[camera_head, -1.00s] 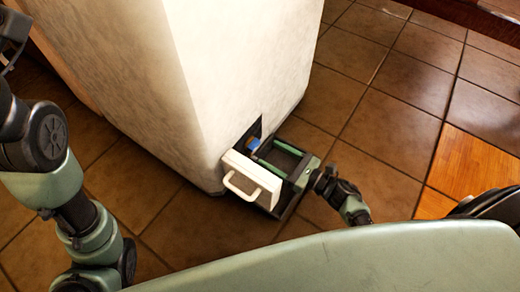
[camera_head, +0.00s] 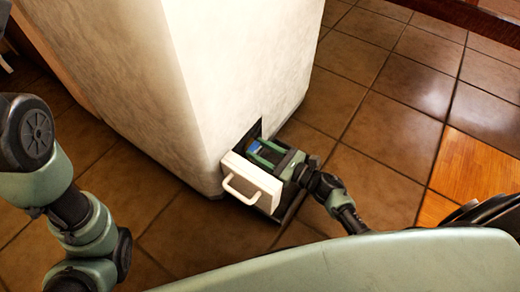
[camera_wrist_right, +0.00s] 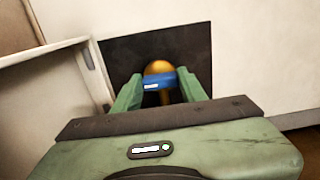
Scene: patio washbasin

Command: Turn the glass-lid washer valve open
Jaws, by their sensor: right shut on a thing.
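The valve has a blue handle (camera_wrist_right: 158,82) with a rounded brass-coloured part (camera_wrist_right: 158,67) behind it, inside a dark square recess (camera_wrist_right: 120,58) low in the pale wall. My right gripper (camera_head: 258,150) is at this recess in the head view. In the right wrist view its green fingers (camera_wrist_right: 160,90) stand on either side of the blue handle, shut on it. The handle lies roughly crosswise between the fingers. In the head view the gripper largely hides the valve. My left gripper is out of view; only left arm links show.
A white hatch door (camera_head: 250,180) with a loop handle stands open just left of my right gripper, close to it. The pale block (camera_head: 215,80) rises behind. Tiled floor (camera_head: 370,160) lies free to the right.

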